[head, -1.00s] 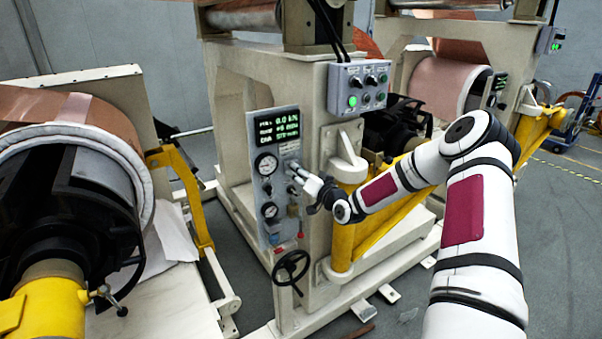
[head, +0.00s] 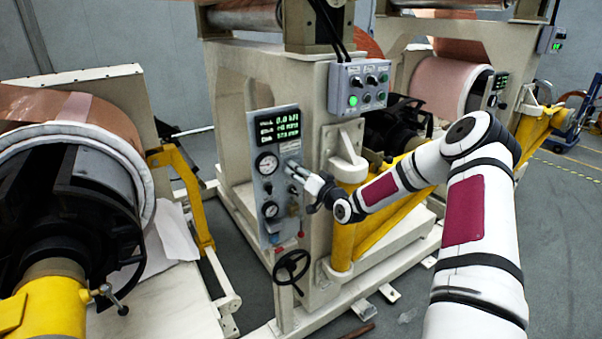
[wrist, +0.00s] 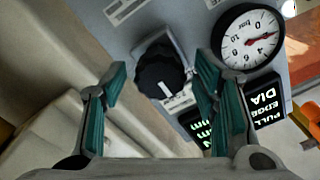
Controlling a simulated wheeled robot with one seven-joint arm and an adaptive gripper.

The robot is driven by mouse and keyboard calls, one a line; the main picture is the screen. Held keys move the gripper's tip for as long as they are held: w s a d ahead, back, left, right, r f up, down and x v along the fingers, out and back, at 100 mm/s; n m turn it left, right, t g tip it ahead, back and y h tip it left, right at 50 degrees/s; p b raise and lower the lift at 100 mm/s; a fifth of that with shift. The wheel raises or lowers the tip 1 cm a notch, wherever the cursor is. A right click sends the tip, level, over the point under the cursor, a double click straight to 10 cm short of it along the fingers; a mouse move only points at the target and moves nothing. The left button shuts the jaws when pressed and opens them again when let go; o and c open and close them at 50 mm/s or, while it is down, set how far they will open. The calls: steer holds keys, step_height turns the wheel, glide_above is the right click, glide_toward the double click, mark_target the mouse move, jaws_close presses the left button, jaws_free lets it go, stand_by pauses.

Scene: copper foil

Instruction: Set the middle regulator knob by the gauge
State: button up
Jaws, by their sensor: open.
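A black ribbed knob (wrist: 160,78) with a white index line stands on the grey panel (head: 283,230). In the wrist view my gripper (wrist: 162,76) is open, with one teal finger on each side of the knob. Contact cannot be told. A round white gauge (wrist: 250,38) marked bar, with a red needle, sits right of the knob and appears upside down. In the head view my gripper (head: 289,166) is at the upper panel, beside the upper gauge (head: 266,163), and covers the knob there. A lower gauge (head: 270,209) sits below.
A lit display (head: 278,127) tops the panel. Below the panel is a black handwheel (head: 291,268). A box with buttons (head: 360,87) and a pale bracket (head: 345,150) stand right of the panel. A yellow bar (head: 385,220) runs behind my arm.

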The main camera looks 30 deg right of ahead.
steer(key=s, duration=1.2)
steer(key=shift+d, duration=0.2)
steer(key=a+r+n+g, duration=0.1)
steer(key=a+n+g, duration=0.4)
steer(key=a, duration=0.2)
steer(key=s+a+r+n+g+h, duration=0.1)
steer(key=s+a+r+g, duration=0.15)
steer(key=s+r, duration=0.2)
steer(key=s+a+r+g+h, duration=0.2)
steer(key=s+a+r, duration=0.1)
steer(key=r, duration=0.2)
steer(key=s+a+r+g, duration=0.1)
steer(key=s+a+r, duration=0.2)
steer(key=s, duration=0.5)
steer(key=s+a+r+g+y, duration=0.1)
steer(key=s+a+r, duration=0.2)
steer(key=s+a, duration=0.2)
steer(key=s+a+r+g+y, duration=0.1)
steer(key=s+a+r, duration=0.2)
steer(key=s, duration=0.8)
steer(key=shift+s+a+b, duration=0.2)
steer(key=shift+a+b, duration=0.2)
steer(key=shift+a, duration=0.4)
stand_by(1.3)
